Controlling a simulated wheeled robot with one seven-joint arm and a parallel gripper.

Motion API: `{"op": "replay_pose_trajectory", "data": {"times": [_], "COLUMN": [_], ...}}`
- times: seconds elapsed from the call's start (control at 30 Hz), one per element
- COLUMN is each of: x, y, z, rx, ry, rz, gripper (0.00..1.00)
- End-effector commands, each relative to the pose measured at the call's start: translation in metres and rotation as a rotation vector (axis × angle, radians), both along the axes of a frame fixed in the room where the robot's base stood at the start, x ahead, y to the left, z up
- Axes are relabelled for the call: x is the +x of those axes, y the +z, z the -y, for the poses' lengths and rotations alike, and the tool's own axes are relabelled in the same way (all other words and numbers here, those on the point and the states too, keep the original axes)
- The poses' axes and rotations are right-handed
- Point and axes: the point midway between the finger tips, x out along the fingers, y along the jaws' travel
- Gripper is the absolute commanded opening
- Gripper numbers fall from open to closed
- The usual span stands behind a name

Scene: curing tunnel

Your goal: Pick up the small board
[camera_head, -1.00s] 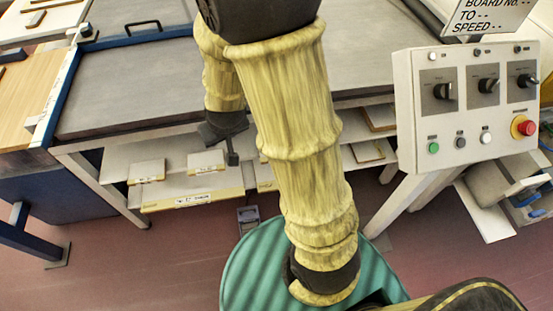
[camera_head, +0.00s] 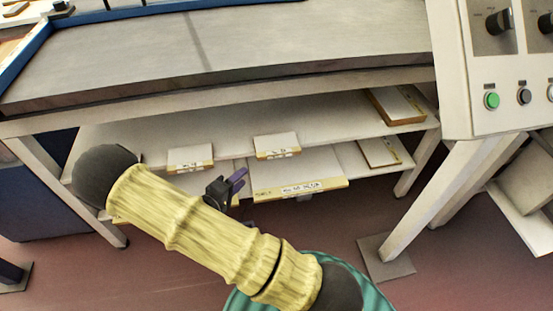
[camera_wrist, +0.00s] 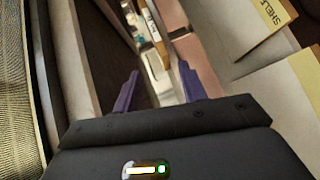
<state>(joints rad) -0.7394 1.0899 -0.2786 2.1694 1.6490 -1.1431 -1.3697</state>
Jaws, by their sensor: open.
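Two small pale boards with yellow front edges lie on the shelf under the grey-topped table in the head view, one on the left (camera_head: 190,157) and one nearer the middle (camera_head: 277,144). I cannot tell which one the task means. My gripper (camera_head: 236,181) is in front of the shelves, below and between these two boards in the picture. Its purple fingers also show in the wrist view (camera_wrist: 158,88), apart with nothing between them. The wrist view shows a yellow edge lettered SHELF (camera_wrist: 267,14) to the right of the fingers; no small board is clear there.
A wide pale panel with a yellow labelled edge (camera_head: 300,187) juts out below the boards. More boards lie at the right, upper (camera_head: 397,106) and lower (camera_head: 378,153). The table top (camera_head: 250,38) overhangs the shelves. A control box (camera_head: 462,75) on legs stands right.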

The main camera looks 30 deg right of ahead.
Motion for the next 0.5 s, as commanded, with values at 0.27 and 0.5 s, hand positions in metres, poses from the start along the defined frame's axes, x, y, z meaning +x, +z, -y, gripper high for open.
{"op": "replay_pose_trajectory", "data": {"times": [0.27, 0.5], "x": [-0.019, -0.020], "y": [-0.022, -0.021], "z": [-0.001, 0.000], "rx": [-0.213, -0.212], "ry": [-0.052, -0.053], "rz": [-0.031, -0.032], "gripper": [0.42, 0.42]}}
